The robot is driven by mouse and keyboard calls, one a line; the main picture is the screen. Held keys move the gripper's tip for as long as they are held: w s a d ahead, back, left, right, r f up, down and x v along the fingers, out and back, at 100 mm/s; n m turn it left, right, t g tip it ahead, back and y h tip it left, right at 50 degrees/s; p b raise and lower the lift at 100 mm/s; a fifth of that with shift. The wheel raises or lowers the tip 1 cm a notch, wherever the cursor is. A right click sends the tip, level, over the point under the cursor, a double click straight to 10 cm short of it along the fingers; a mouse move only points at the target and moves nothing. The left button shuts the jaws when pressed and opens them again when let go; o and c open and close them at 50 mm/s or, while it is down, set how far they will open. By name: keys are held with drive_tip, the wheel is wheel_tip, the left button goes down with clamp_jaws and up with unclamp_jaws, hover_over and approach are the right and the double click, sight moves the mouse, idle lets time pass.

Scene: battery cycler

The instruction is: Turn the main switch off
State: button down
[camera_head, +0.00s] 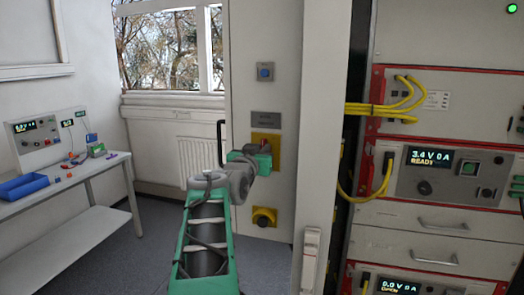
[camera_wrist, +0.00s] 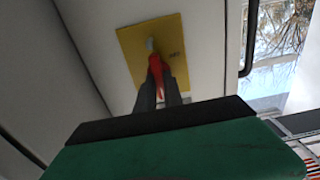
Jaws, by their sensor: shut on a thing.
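The main switch has a yellow plate (camera_head: 260,137) on the grey cabinet panel, mostly behind my gripper in the head view. In the wrist view its yellow plate (camera_wrist: 135,45) carries a red handle (camera_wrist: 158,62) with a pale tip at its upper end. My gripper (camera_wrist: 156,76) is shut on the red handle, with its dark fingers on either side of it. In the head view my gripper (camera_head: 263,155) reaches the plate from the front, and the handle is hidden there. I cannot tell the switch's position from the lettering.
Below the switch is a yellow box with a dark knob (camera_head: 264,217); a blue button (camera_head: 265,72) and a label plate (camera_head: 265,118) are above. A black door handle (camera_head: 220,143) stands at the left. The rack with yellow cables (camera_head: 400,108) is right.

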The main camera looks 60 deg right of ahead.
drive_tip(key=shift+f+n+b, duration=0.1)
drive_tip(key=shift+n+b, duration=0.3)
drive_tip(key=shift+b, duration=0.05)
drive_tip(key=n+b, duration=0.2)
drive_tip(key=shift+w+f+n, duration=0.1)
drive_tip(key=shift+n, duration=0.2)
drive_tip(key=n+b, duration=0.1)
drive_tip(key=n, duration=0.3)
drive_tip(key=n+b, duration=0.1)
drive_tip(key=n, duration=0.4)
drive_tip(key=n+b, duration=0.2)
drive_tip(key=n, duration=0.3)
drive_tip(key=shift+w+f, duration=0.1)
drive_tip(key=shift+w, duration=0.15)
drive_tip(key=shift+n, duration=0.4)
drive_tip(key=c, duration=1.5)
unclamp_jaws()
drive_tip(key=shift+o, duration=0.2)
